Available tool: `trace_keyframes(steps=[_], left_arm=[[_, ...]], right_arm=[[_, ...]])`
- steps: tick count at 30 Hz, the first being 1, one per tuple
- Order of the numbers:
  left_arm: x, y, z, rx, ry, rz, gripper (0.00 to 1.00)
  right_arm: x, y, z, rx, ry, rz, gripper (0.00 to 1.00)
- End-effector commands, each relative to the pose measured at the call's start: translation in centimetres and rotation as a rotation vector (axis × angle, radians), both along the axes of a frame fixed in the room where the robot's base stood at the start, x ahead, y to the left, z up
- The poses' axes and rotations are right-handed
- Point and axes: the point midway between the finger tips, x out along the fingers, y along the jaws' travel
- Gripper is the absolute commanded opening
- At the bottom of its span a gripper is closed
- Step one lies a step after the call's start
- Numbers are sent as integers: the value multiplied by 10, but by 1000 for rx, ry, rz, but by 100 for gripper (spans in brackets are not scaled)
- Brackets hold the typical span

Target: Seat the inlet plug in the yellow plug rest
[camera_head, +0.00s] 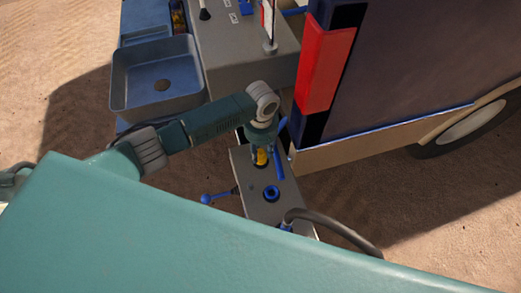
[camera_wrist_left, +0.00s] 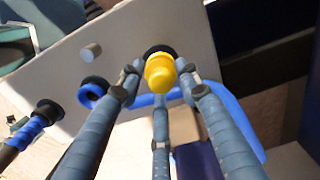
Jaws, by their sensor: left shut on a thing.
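My left gripper (camera_head: 261,157) is over the top of a narrow grey box (camera_head: 259,203). In the left wrist view its three fingers (camera_wrist_left: 160,82) are closed around a yellow plug (camera_wrist_left: 160,70), seen nearly end-on. The plug also shows as a small yellow patch under the gripper in the head view (camera_head: 262,157). A dark round ring (camera_wrist_left: 158,50) lies directly behind the plug on the box face; whether the plug sits in it I cannot tell. I cannot clearly make out a yellow plug rest. My right gripper is not in view.
A blue ring port (camera_head: 271,193) and a hose (camera_head: 335,226) are on the box near the gripper. A blue bar (camera_head: 278,162) runs beside the fingers. A blue-knobbed lever (camera_head: 207,199) sticks out left. A truck (camera_head: 410,70) stands right, a basin (camera_head: 158,80) upper left.

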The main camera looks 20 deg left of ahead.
Motion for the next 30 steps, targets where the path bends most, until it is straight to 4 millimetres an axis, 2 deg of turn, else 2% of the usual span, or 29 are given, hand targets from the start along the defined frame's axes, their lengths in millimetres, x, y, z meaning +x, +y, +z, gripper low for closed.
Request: trace_keyframes(steps=[28, 29, 30], left_arm=[[0, 0, -8, 1, -1, -1, 16], [0, 0, -8, 1, -1, -1, 38], [0, 0, -8, 1, -1, -1, 46]], right_arm=[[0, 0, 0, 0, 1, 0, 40], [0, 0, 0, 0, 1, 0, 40], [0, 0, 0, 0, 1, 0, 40]])
